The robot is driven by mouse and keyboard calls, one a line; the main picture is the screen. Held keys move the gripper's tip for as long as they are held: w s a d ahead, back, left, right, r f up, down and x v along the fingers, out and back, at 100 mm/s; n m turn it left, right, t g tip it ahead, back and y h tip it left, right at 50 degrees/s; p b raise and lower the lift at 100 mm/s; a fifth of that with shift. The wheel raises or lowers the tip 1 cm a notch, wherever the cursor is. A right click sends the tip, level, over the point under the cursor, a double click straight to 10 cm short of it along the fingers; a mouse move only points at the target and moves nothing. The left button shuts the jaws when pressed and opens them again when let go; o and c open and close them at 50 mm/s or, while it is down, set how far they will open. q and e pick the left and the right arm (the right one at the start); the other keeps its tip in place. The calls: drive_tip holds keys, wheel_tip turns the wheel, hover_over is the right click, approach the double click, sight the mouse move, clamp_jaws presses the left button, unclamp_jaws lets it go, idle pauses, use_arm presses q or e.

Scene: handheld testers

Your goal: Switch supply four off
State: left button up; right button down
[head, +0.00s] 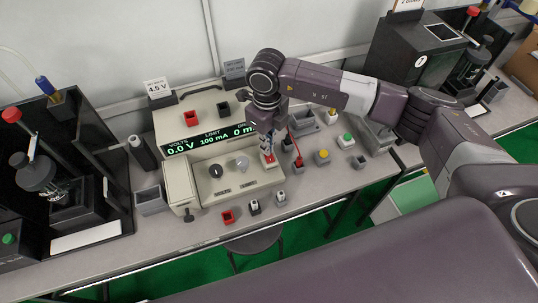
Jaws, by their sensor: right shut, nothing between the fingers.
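A cream bench power supply (180,131) stands on the bench left of centre. Its green display (212,140) reads 0.0 V and 100 mA, with a partly covered mA reading at the right. The sloped front panel has a dark knob (216,171) and a light grey knob (242,162). My right gripper (268,156) is shut and empty, pointing down at the right end of this panel. A small red part shows at its fingertips; I cannot tell whether they touch it. The gripper hides that end of the panel and display. I see no number four. My left gripper is out of view.
Small grey holders, a yellow button (322,156) and a green button (346,140) stand right of the supply. A red block (228,216) lies in front. Dark tester stations stand at far left and right.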

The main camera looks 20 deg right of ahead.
drive_tip(key=shift+f, duration=0.25)
drive_tip(key=shift+r, duration=0.1)
drive_tip(key=shift+r+p, duration=1.75)
drive_tip(key=shift+r, duration=1.75)
drive_tip(key=shift+f, duration=0.1)
